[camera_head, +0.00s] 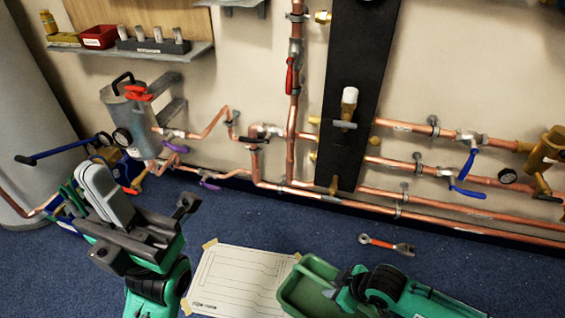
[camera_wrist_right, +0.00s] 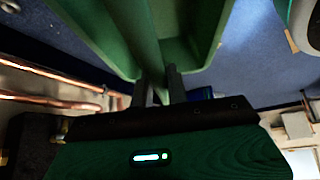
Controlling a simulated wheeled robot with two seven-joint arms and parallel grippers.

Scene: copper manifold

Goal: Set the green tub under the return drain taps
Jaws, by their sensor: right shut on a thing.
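The green tub (camera_head: 290,295) is at the bottom centre of the head view, beside the paper sheet. In the right wrist view the tub (camera_wrist_right: 110,35) fills the top. My right gripper (camera_head: 343,292) is shut on the tub's wall, its fingers (camera_wrist_right: 160,88) on either side of it. My left gripper (camera_head: 148,232) is at the lower left, apart from the tub; its fingers look spread and empty. Purple-handled taps (camera_head: 175,147) (camera_head: 208,185) sit on the left pipes, and blue-handled taps (camera_head: 468,160) on the right pipes. No readable label shows which are the return drains.
A paper sheet (camera_head: 235,280) is taped to the blue floor. A red-handled wrench (camera_head: 386,245) lies right of it. Copper pipes (camera_head: 430,212) run low along the wall. A grey cylinder (camera_head: 130,112) hangs at left below a shelf (camera_head: 140,52). Floor between sheet and pipes is clear.

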